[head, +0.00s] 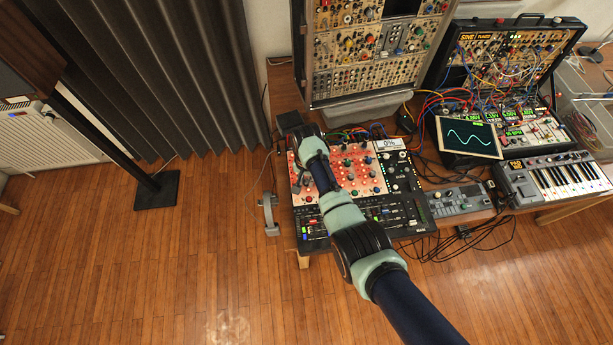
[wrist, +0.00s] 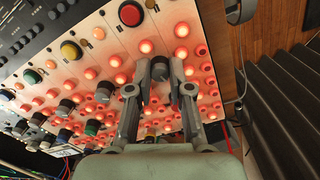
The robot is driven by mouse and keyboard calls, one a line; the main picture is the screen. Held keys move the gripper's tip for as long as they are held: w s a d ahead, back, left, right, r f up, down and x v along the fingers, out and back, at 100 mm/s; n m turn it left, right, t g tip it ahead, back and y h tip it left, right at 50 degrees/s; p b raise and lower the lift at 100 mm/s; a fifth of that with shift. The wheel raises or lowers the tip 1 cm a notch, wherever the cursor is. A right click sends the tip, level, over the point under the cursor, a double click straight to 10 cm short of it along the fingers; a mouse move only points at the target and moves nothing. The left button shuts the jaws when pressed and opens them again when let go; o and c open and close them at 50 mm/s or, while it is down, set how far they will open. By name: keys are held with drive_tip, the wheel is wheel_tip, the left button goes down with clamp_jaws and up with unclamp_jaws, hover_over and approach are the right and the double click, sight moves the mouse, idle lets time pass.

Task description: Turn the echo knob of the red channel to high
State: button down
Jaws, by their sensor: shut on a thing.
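The mixer (head: 340,165) is a pale panel with glowing red lights on the table, and its red button (head: 309,199) is at its left end. In the wrist view the red button (wrist: 130,12) is at the top, in the column under my gripper. My gripper (wrist: 160,66) points at the panel, its two fingers closed around a dark knob (wrist: 160,71) in that column. The fingers partly hide this knob, and I cannot read its label or pointer. In the head view my arm hides part of the left column. A small display (head: 389,144) on the mixer reads 0%.
Other dark knobs (wrist: 68,107) stand in the neighbouring columns, with a yellow button (wrist: 70,50) nearby. A fader section (head: 375,213) lies in front of the panel. A grey headphone-like stand (head: 270,214) is at the table's left edge. Modular synths (head: 370,60) and cables stand behind.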

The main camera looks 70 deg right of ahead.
drive_tip(key=m+p, duration=0.1)
drive_tip(key=m, duration=0.2)
drive_tip(key=shift+r+m, duration=0.1)
drive_tip(key=shift+m, duration=0.3)
drive_tip(key=m, duration=0.3)
drive_tip(key=shift+p, duration=0.35)
drive_tip(key=m, duration=0.4)
drive_tip(key=shift+m+p, duration=0.4)
drive_tip(key=shift+m, duration=1.5)
drive_tip(key=c, duration=1.1)
unclamp_jaws()
drive_tip(key=shift+o, duration=0.2)
